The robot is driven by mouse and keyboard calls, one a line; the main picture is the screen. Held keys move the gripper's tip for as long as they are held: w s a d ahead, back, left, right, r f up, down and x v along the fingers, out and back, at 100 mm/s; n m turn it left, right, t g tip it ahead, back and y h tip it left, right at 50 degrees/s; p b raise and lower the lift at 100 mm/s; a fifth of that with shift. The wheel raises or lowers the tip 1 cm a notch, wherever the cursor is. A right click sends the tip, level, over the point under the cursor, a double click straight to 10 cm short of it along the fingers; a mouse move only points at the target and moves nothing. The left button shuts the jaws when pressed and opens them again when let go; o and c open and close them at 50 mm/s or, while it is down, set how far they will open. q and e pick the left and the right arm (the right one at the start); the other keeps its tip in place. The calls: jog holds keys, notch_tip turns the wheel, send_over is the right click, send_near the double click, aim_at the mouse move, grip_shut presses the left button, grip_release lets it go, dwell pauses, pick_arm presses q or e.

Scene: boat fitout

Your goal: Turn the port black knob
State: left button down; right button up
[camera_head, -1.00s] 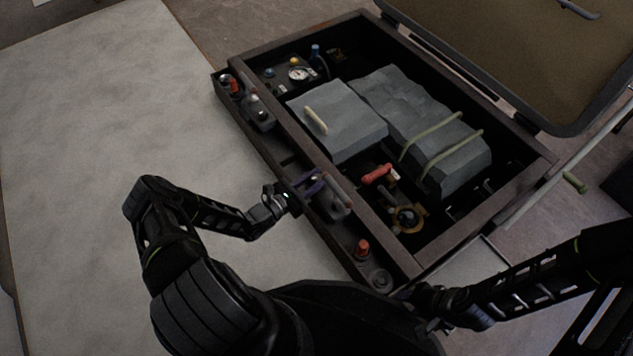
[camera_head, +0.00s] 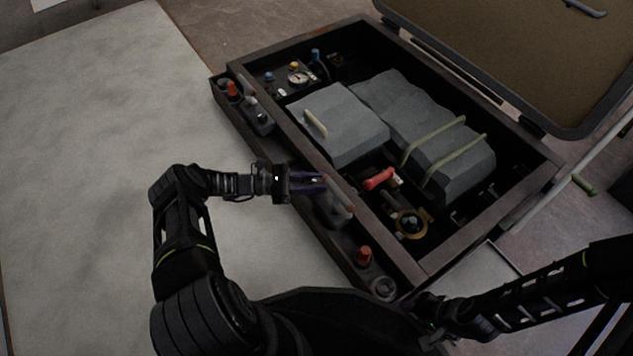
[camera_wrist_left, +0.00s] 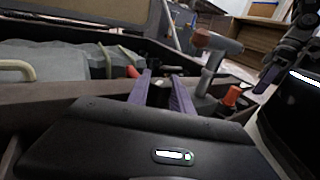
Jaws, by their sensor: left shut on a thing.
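My left gripper (camera_head: 314,182) is at the near ledge of the box, beside a grey lever with a reddish tip (camera_head: 341,196). In the left wrist view its purple fingers (camera_wrist_left: 163,95) are closed on a small dark knob (camera_wrist_left: 162,88), mostly hidden between them. I take this as the black knob, but cannot tell from its marking whether it is the port one. My right gripper (camera_head: 428,306) is by the box's near right corner; its jaws are too dark to read.
The open box holds grey blocks (camera_head: 342,121), a red handle (camera_head: 379,179) and a brass ring fitting (camera_head: 411,222). An orange knob (camera_head: 363,255) stands on the ledge to the right. The pale surface (camera_head: 90,130) at left is clear.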

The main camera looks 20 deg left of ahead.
dwell(0.3)
pick_arm(q)
jog(key=c, duration=1.1)
grip_release()
jog(key=shift+c, duration=0.2)
